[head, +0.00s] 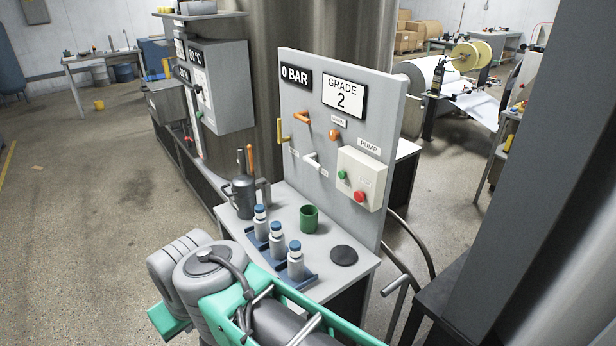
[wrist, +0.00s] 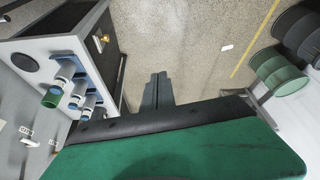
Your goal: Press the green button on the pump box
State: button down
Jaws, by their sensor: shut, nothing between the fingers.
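The pump box (head: 376,182) is a cream box on the right part of the grey upright panel (head: 309,109) in the head view, under a PUMP label. The green button (head: 342,175) is on the left of its face, with a red button (head: 359,196) to the right and lower. My gripper (wrist: 157,82) shows in the wrist view as two dark fingers shut together with nothing between them. It is apart from the panel, out beside the bench over the floor. The pump box does not show in the wrist view, and my gripper does not show in the head view.
The bench (head: 325,274) below the panel holds a blue rack of blue-capped bottles (head: 277,240), a green cup (head: 309,219), a black disc (head: 344,256) and a grey jug (head: 243,198). Orange, yellow and white levers stick out of the panel. A dark column (head: 560,150) stands at right.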

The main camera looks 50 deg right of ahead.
jog(key=w+d+f+m+t+h+b, duration=0.1)
jog(key=w+d+m+t+h+b, duration=0.3)
jog(key=w+d, duration=0.6)
jog(key=w+d+f+m+h, duration=0.15)
jog(key=w+d+m, duration=0.5)
jog(key=d, duration=0.75)
jog(key=s+d+m+h+b, duration=0.1)
jog(key=d+m+h, duration=0.3)
jog(key=d, duration=0.9)
jog(key=s+d+f+m+h+b, duration=0.1)
jog(key=d+m+h, duration=0.3)
jog(key=d, duration=0.8)
jog(key=shift+s+d+b, duration=0.35)
jog(key=shift+s+b, duration=0.05)
jog(key=shift+s, duration=0.2)
jog(key=shift+m+h, duration=0.25)
